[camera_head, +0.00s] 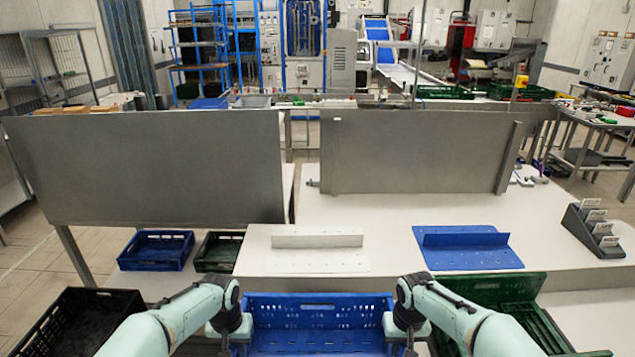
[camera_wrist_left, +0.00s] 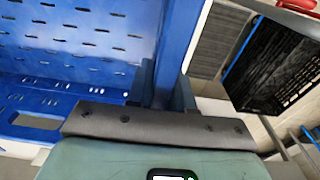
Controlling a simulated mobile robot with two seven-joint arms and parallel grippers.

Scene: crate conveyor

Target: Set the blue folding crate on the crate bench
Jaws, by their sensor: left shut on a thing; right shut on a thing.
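The blue folding crate (camera_head: 318,303) is at the bottom centre of the head view, close in front of me, opened out and seemingly empty. My left gripper (camera_head: 238,335) is shut on its left side wall, and my right gripper (camera_head: 406,335) is at its right side, shut on it. In the left wrist view, the fingers of the left gripper (camera_wrist_left: 160,88) straddle the blue wall, and the crate's perforated floor (camera_wrist_left: 80,45) shows. The crate's lower part is cut off by the head view. I cannot tell for sure which surface is the crate bench.
A white table (camera_head: 370,215) lies beyond the crate, with a white plate (camera_head: 300,262) and a blue plate (camera_head: 465,257). A black crate (camera_head: 65,310) is left, green crates (camera_head: 500,290) right. Another blue crate (camera_head: 155,265) stands farther left. Grey panels (camera_head: 160,165) stand behind.

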